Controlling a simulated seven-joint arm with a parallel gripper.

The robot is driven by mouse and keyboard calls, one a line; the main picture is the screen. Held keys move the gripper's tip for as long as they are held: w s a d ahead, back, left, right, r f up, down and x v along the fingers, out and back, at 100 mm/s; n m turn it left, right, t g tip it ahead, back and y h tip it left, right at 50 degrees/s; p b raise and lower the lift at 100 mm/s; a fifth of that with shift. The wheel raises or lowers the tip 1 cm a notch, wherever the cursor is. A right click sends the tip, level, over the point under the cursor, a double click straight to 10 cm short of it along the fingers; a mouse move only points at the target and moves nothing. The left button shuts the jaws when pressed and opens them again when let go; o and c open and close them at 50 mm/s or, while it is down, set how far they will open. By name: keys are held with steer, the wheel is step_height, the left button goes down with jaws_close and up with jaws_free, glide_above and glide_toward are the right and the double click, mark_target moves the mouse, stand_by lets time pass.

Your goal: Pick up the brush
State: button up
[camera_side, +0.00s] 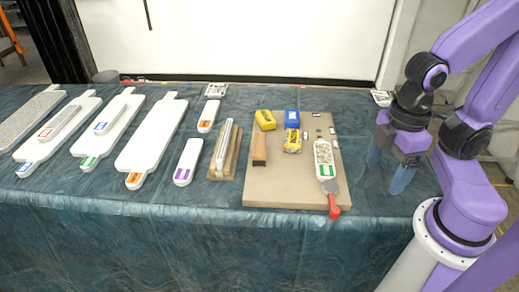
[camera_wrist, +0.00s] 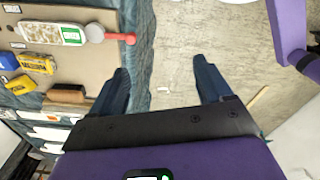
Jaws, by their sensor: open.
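A brown wooden block (camera_side: 259,150), which looks like the brush, lies on the tan board toward its left edge. My gripper (camera_side: 388,170) points down at the right end of the table, right of the board and well apart from the block. Its two blue fingers are spread and empty in the wrist view (camera_wrist: 161,68).
The tan board (camera_side: 275,190) also holds yellow and blue blocks (camera_side: 291,119), a speckled white piece (camera_side: 323,155) and a red-handled tool (camera_side: 333,203) overhanging its front edge. A ridged wooden piece (camera_side: 225,150) and several white paddles (camera_side: 152,135) lie to the left.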

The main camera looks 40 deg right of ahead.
steer(key=w+a+m, duration=0.4)
steer(key=w+m, duration=0.1)
steer(key=w, duration=0.5)
steer(key=m+t+h, duration=0.1)
steer(key=m+h, duration=0.1)
steer(key=m, duration=1.4)
glide_above(259, 143)
steer(key=s+a, duration=0.1)
steer(key=s, duration=0.1)
step_height(259, 143, down, 6)
steer(key=f, duration=0.4)
steer(key=w+f, duration=0.1)
steer(key=f, duration=0.2)
steer(key=d+f, duration=0.1)
steer(key=f, duration=0.3)
steer(key=shift+w+f, duration=0.25)
steer(key=shift+f, duration=0.1)
steer(key=shift+w+d+f, duration=0.1)
steer(key=shift+w+f, duration=0.05)
steer(key=shift+f, duration=1.15)
steer(key=shift+w+f, duration=0.15)
steer(key=shift+f, duration=1.1)
steer(key=c, duration=1.1)
